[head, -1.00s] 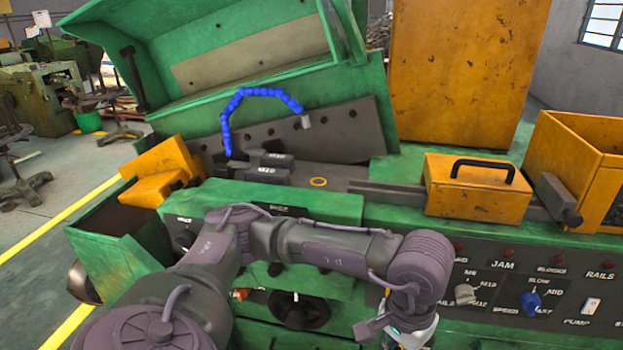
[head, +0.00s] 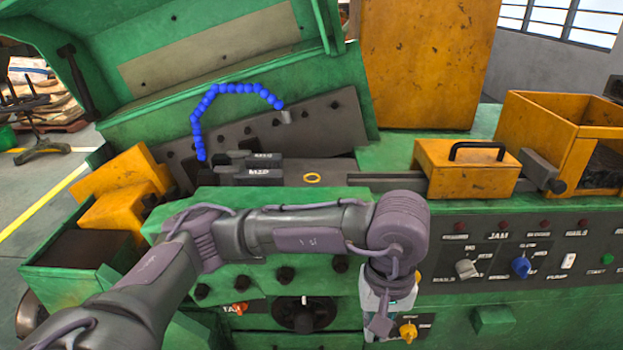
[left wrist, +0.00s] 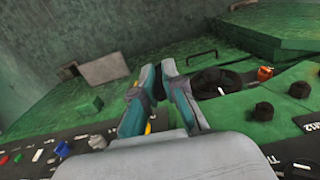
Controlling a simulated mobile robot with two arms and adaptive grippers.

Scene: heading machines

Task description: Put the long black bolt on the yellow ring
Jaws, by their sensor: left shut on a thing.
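The yellow ring (head: 312,178) lies flat on the dark bed of the green machine, right of the dark blocks, with nothing on it. My left arm reaches across the machine's front, and its gripper (head: 388,300) hangs below and to the right of the ring, in front of the panel. In the left wrist view my left gripper (left wrist: 160,75) is closed on a small dark thing (left wrist: 158,84) between its fingers, which I take for the long black bolt; little of it shows. My right gripper is not in view.
A yellow box with a black handle (head: 467,168) sits right of the ring, with an open yellow bin (head: 545,125) beyond it. Dark blocks (head: 250,173) and a blue segmented hose (head: 215,92) stand left of and behind the ring. Knobs (head: 466,268) line the front panel.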

